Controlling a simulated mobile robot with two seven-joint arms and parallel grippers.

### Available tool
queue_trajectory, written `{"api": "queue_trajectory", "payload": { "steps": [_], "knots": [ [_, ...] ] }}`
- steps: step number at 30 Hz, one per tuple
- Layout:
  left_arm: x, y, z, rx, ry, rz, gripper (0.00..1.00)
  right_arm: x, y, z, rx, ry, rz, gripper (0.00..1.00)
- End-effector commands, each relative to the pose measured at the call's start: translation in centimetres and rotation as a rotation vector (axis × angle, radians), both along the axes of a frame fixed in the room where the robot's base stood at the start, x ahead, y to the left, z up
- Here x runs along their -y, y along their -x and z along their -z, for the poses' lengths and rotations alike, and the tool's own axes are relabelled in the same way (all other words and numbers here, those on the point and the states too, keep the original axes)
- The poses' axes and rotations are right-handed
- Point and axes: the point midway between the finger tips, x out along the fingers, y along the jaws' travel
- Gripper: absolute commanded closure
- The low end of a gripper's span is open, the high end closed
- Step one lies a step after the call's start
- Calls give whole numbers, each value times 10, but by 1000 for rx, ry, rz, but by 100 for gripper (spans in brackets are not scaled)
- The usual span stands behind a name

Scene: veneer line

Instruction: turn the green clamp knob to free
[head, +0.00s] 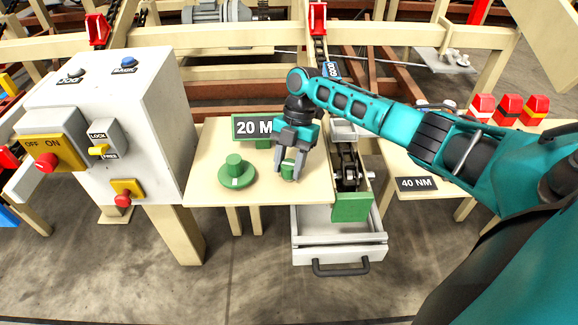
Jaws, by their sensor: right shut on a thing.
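My right gripper (291,173) reaches in from the right and points down over the cream table. It is shut on a small green knob-like piece (288,169), partly hidden between the fingers. To its left a green round knob (236,165) with a wide flange and a pale mark sits on the table, apart from the gripper. I cannot tell for sure which green piece is the clamp knob. A yellow lever (98,150) between LOCK and FREE labels is on the grey cabinet at left. My left gripper is not in view.
A green 20 NM sign (254,127) stands behind the gripper, partly covered. The grey cabinet (150,120) rises at the left. An open metal drawer (340,253) juts out below the table. A 40 NM plate (416,184) and red-capped pieces (509,109) are at right.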

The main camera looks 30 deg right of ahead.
Motion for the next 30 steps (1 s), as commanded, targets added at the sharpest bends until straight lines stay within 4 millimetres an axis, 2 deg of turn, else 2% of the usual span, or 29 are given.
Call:
{"api": "queue_trajectory", "payload": {
  "steps": [12,30],
  "knots": [
    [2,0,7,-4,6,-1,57,-1,0,1,0,-2,-248,89],
    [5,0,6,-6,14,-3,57,-1,1,1,-2,-2,-306,89]
  ]
}}
